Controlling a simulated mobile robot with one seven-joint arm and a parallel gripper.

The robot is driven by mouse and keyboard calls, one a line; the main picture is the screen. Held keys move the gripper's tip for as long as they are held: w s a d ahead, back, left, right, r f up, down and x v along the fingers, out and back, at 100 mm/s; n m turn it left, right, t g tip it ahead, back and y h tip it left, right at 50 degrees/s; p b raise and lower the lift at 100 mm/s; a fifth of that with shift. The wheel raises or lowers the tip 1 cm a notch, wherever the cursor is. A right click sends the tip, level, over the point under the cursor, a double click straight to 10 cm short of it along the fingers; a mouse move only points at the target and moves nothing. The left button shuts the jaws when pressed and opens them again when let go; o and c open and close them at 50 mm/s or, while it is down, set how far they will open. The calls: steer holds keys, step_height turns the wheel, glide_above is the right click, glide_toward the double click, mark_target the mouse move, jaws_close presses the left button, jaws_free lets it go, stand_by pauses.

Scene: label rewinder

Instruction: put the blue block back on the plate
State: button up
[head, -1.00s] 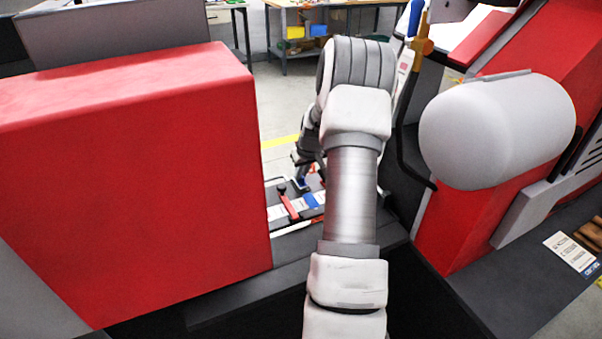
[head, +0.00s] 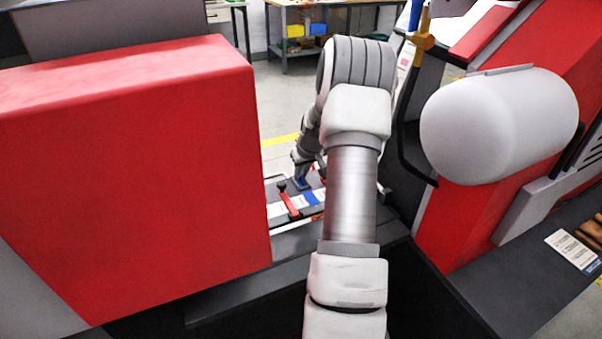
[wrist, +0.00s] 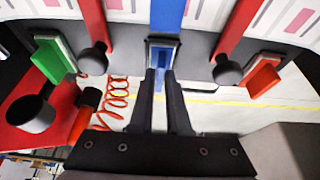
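The blue block (wrist: 160,82) shows between the two fingers of my gripper (wrist: 161,76) in the wrist view. The fingers are close together and appear shut on it. In the head view the small blue block (head: 302,184) is at the tip of my gripper, over the dark plate area (head: 272,190). A pale label strip (head: 280,210) with a blue section (head: 312,198) runs there. I cannot tell whether the block touches the plate. My arm hides the right part of this area.
A red lever (head: 289,203) with a black knob stands beside the strip. A large red housing (head: 130,180) is close on the left. A grey roll (head: 498,125) is on the right. In the wrist view a red coiled cord (wrist: 118,95) hangs near my gripper.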

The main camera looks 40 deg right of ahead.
steer(key=o, duration=0.4)
steer(key=p+v, duration=0.2)
steer(key=v, duration=1.5)
steer(key=shift+r, duration=0.25)
